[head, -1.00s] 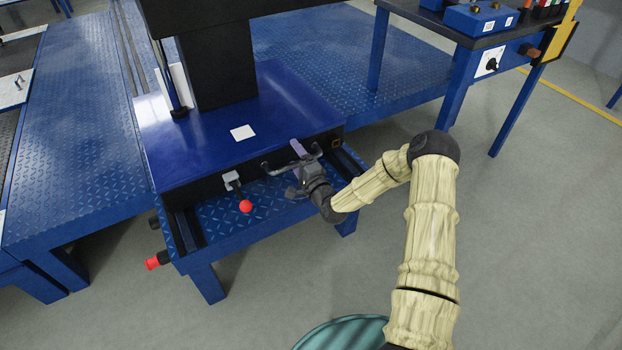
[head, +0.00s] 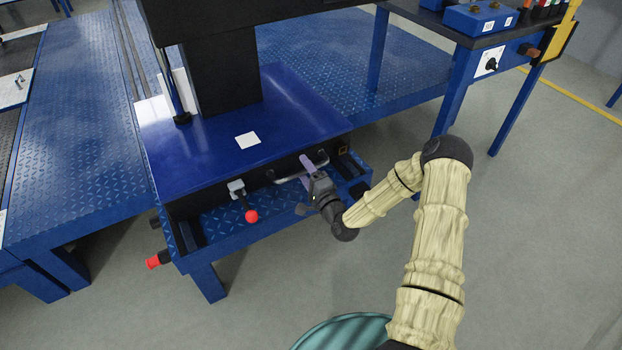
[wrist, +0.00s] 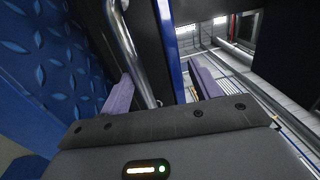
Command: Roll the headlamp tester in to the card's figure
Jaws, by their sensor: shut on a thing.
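The headlamp tester is a blue base (head: 215,160) with a black column (head: 222,75). It stands on a blue tread-plate stand (head: 235,228). A grey bar handle (head: 286,181) runs along its front face; it also shows in the wrist view (wrist: 128,48). My gripper (head: 307,165) is shut on this handle. In the wrist view the bar passes between the purple fingers (wrist: 160,90). A small white card (head: 248,140) lies on the base; no figure is legible on it. A lever with a red ball (head: 251,216) hangs left of the handle.
A red knob (head: 154,262) sticks out at the stand's lower left. A blue tread-plate platform (head: 70,150) lies at the left. A workbench (head: 455,35) with blue boxes stands at the back right. The grey floor (head: 540,240) at the right is clear.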

